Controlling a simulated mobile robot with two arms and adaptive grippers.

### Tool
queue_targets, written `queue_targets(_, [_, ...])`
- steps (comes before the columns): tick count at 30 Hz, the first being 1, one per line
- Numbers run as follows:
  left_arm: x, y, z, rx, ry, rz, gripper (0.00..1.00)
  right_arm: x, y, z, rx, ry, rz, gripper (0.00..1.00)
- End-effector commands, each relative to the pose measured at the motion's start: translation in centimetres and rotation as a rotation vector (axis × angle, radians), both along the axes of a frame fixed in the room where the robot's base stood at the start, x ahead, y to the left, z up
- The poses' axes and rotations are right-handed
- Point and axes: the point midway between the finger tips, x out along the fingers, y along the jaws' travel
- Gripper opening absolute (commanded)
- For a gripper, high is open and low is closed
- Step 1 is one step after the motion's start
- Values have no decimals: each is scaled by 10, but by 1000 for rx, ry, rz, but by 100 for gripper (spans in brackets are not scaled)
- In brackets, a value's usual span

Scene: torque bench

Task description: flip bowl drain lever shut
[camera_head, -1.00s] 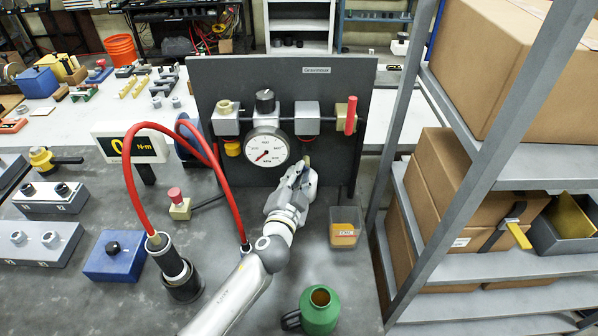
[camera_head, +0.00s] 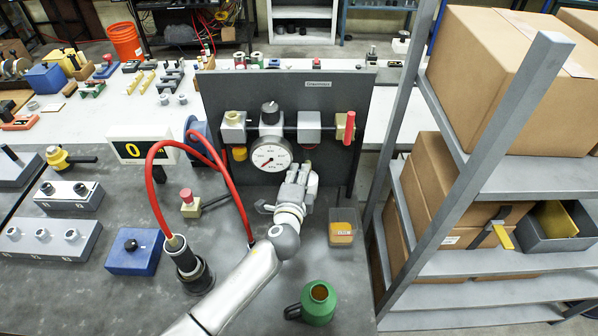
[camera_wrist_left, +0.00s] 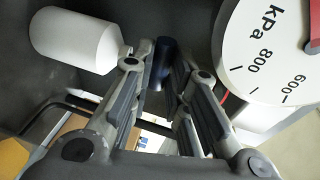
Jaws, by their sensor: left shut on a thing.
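My left gripper (camera_head: 301,168) is in front of the dark upright panel, just below and right of the round pressure gauge (camera_head: 269,154). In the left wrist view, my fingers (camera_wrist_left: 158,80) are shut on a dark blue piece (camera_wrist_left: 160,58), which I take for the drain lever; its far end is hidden. A white rounded cylinder (camera_wrist_left: 75,40), perhaps the bowl, is left of the fingertips there, and the gauge face (camera_wrist_left: 275,55) is at the right. My right gripper is out of view.
A red handle (camera_head: 349,128) stands upright at the panel's right end. A clear bin (camera_head: 342,239) is right of my wrist. A green jug (camera_head: 318,304) stands in front. A red hose (camera_head: 157,165) arches at the left. A metal shelf post (camera_head: 395,150) stands close at the right.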

Motion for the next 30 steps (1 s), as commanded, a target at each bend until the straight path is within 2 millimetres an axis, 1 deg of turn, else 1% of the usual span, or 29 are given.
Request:
queue_targets(6, [-1,0,-1,38,4,1,0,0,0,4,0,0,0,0])
queue_targets(18, [-1,0,-1,42,3,1,0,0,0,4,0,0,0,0])
queue_targets(19, [-1,0,-1,42,3,1,20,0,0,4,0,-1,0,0])
queue_targets(23, [-1,0,-1,41,2,0,36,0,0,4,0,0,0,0])
queue_targets(30, [0,0,0,40,1,0,36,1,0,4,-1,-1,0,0])
